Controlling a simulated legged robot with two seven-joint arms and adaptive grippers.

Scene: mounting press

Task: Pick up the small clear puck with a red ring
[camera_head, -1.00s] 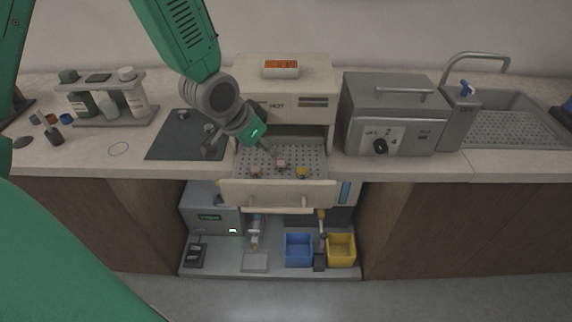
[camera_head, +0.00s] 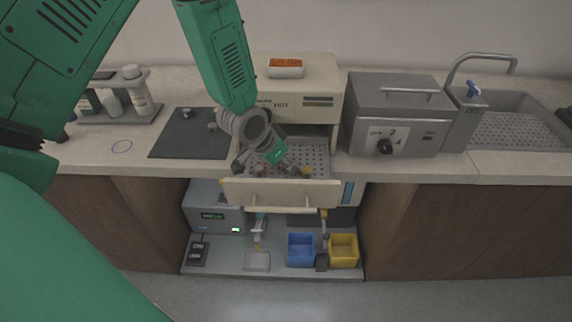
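Small pucks sit on the perforated tray of the open drawer (camera_head: 285,197) under the beige HOT unit (camera_head: 290,100). A pinkish puck (camera_head: 259,170) shows at the left and a yellowish one (camera_head: 306,170) at the right. A middle puck is hidden by my gripper. They are too small to tell which is clear with a red ring. My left gripper (camera_head: 270,168) is over the tray, pointing down and right, with its fingers spread and nothing visible between them. Whether a finger touches a puck I cannot tell. My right gripper is out of view.
A dark mat (camera_head: 185,143) with small metal pieces lies left of the drawer. A grey box with a dial (camera_head: 395,120) stands close at its right, then a sink (camera_head: 515,125). Below are a blue bin (camera_head: 300,262) and a yellow bin (camera_head: 343,262). A bottle rack (camera_head: 120,118) stands at left.

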